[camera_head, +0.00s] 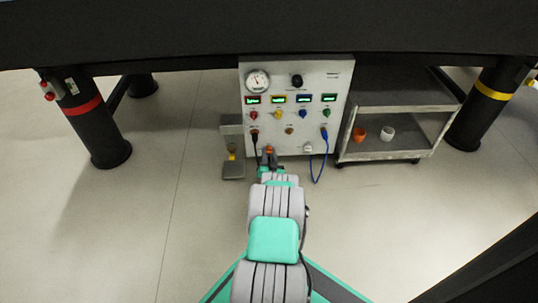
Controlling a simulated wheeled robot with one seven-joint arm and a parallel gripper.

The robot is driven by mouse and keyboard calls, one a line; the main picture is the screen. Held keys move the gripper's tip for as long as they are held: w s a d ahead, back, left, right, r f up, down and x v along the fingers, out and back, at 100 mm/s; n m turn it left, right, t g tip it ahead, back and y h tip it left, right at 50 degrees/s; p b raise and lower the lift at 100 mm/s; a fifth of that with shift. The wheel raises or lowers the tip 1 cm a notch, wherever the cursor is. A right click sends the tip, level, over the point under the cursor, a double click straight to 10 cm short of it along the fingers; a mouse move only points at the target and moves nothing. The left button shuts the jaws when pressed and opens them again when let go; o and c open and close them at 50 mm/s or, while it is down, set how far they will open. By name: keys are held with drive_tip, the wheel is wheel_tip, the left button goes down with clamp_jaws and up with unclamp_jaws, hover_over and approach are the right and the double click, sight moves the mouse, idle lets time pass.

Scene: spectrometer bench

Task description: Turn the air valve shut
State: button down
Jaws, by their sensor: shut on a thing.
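A grey control panel (332,100) stands upright under the dark bench. My arm reaches forward from the bottom of the view to the panel's lower edge. My gripper (268,155) is there, shut on a small orange-red part (269,149) that shows between its fingers. This part looks like the air valve's handle, but it is too small to be sure. How far it is turned cannot be told. The fingers and my arm hide what lies below and behind it.
The panel has a round gauge (257,80), a black knob (296,81) and several coloured knobs. A black cable (255,146) hangs close left of my gripper, a blue cable (319,168) to the right. A grey cart (398,150) holds two cups.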

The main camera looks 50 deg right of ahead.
idle(0.5)
drive_tip(key=c, duration=1)
unclamp_jaws()
drive_tip(key=shift+c, duration=0.2)
drive_tip(key=p+v, duration=0.4)
drive_tip(key=v, duration=0.3)
drive_tip(key=shift+s+a, duration=0.25)
drive_tip(key=shift+s, duration=0.05)
